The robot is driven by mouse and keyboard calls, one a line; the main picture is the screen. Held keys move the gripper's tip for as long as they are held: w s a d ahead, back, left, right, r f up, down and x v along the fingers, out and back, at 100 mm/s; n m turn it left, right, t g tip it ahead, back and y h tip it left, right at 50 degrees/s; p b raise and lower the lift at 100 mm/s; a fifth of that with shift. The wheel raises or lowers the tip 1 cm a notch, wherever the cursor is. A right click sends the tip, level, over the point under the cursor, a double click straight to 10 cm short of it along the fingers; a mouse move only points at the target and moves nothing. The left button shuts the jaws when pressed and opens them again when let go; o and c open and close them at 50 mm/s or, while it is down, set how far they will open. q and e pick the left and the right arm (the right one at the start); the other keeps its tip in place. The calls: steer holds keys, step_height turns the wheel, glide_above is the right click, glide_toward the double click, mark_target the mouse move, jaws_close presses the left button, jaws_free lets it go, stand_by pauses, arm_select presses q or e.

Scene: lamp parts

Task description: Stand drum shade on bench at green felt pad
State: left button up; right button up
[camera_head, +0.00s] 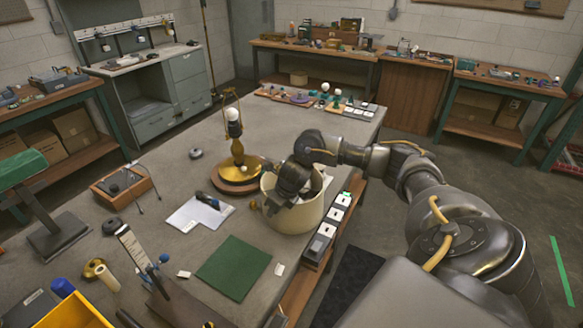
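The cream drum shade (297,219) is upright with its open top facing up, at the bench's right side. I cannot tell whether its bottom touches the bench. My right gripper (273,205) reaches down at the shade's left rim, and its dark body covers part of the opening. Its fingertips are mostly hidden, so I cannot tell whether it is open or shut on the rim. The green felt pad (232,267) lies flat and bare on the bench (150,245), in front and to the left of the shade. My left gripper is not in view.
A brass lamp base (238,172) with a bulb stands on a round wooden disc just behind the shade. White papers (199,213) with a dark tool lie left of it. A row of switch boxes (327,232) lines the right edge. A yellow bin (72,312) is at front left.

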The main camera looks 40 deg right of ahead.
jaws_close()
steer(key=shift+r, duration=0.1)
